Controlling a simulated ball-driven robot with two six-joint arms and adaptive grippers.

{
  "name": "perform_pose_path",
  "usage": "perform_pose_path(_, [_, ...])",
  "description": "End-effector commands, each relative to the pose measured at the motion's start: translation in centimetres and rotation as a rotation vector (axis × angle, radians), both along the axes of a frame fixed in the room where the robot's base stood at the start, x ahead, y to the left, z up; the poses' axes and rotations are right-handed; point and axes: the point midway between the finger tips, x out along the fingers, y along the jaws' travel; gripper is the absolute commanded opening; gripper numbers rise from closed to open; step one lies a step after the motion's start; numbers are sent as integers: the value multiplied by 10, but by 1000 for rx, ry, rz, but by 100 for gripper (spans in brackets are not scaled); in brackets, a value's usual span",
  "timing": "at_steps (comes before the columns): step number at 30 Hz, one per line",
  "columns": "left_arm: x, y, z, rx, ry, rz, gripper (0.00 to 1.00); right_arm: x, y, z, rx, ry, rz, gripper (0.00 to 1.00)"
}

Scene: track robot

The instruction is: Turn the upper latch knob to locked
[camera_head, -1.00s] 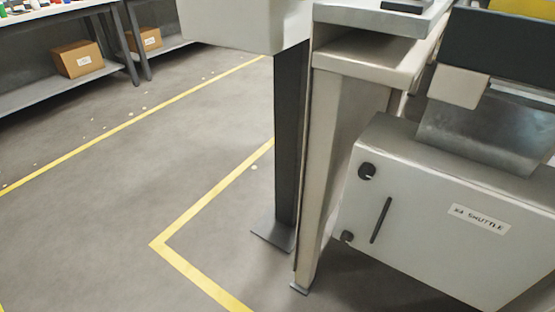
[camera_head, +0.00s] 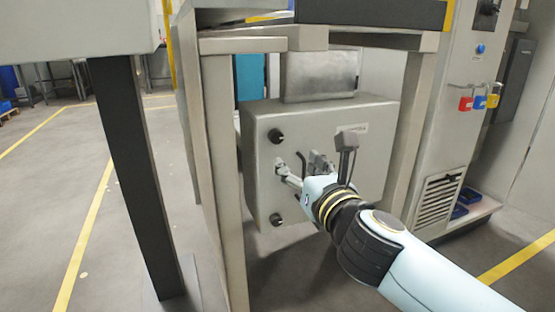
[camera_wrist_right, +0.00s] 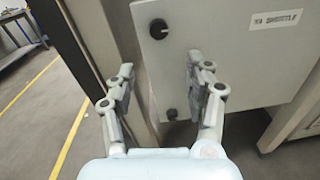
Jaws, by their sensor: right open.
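The upper latch knob (camera_head: 276,135) is a round black knob with a light mark, near the top left corner of a grey cabinet door (camera_head: 340,190). It also shows in the right wrist view (camera_wrist_right: 158,28), above and beyond the fingertips. A similar lower knob (camera_head: 276,219) sits near the door's bottom left. My right gripper (camera_head: 299,165) is open and empty in front of the door, below and right of the upper knob and apart from it. In the right wrist view my right gripper (camera_wrist_right: 160,68) has its fingers spread wide. My left gripper is not in view.
A beige frame leg (camera_head: 225,180) stands just left of the cabinet, and another leg (camera_head: 408,130) stands to its right. A dark post (camera_head: 135,175) is further left. A tall grey cabinet with coloured padlocks (camera_head: 480,100) is at right. Open floor lies at left.

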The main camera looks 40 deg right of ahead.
Motion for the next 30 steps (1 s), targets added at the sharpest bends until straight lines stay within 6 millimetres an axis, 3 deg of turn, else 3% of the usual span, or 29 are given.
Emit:
perform_pose_path(5, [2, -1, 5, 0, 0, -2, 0, 14, -3, 11, 78, -35, 0, 53])
perform_pose_path(18, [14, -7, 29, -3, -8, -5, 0, 91, -25, 9, 73, -32, 0, 53])
perform_pose_path(30, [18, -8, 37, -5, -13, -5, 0, 104, -29, 10, 72, -31, 0, 53])
